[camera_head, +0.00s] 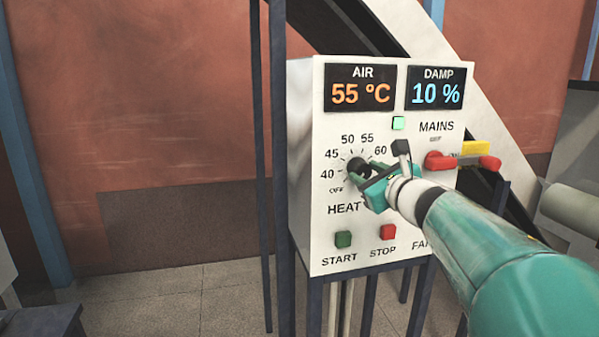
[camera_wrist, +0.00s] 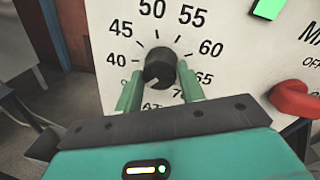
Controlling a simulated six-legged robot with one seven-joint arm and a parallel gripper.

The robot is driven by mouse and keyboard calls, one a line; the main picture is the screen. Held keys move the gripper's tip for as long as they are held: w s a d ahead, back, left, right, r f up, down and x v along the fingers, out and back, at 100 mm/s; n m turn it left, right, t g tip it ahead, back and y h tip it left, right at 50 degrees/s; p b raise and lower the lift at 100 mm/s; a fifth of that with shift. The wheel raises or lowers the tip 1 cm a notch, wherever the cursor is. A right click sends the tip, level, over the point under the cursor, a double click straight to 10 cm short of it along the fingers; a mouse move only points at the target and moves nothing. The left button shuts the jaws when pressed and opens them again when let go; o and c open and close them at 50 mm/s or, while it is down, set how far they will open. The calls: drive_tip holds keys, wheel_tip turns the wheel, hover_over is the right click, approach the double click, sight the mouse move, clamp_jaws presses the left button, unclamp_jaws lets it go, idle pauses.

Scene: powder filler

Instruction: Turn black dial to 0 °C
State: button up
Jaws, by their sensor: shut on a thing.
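The black dial (camera_wrist: 160,66) sits on the white panel, in a ring of printed marks from 40 to 70. OFF is printed below 40 in the head view; I see no 0 mark. A small light mark shows on the dial's lower edge in the wrist view; I cannot tell its exact setting. My gripper (camera_wrist: 159,82) has its two green fingers on either side of the dial, shut on it. In the head view my gripper (camera_head: 366,181) covers the lower right of the dial (camera_head: 357,166) and part of the HEAT label.
The AIR display (camera_head: 360,90) reads 55 °C and the DAMP display (camera_head: 436,88) reads 10 %. A lit green light (camera_head: 398,123) is above the dial. The red MAINS handle (camera_head: 440,160) is close to my arm. START (camera_head: 343,239) and STOP (camera_head: 388,232) buttons are below.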

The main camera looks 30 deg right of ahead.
drive_tip(key=o, duration=1)
drive_tip(key=shift+s, duration=0.1)
drive_tip(key=s+a, duration=0.1)
drive_tip(key=s, duration=0.8)
drive_tip(key=s+a, duration=0.1)
drive_tip(key=s, duration=0.3)
drive_tip(key=shift+s+a+r, duration=0.15)
drive_tip(key=shift+a+r, duration=0.05)
drive_tip(key=shift+a, duration=0.15)
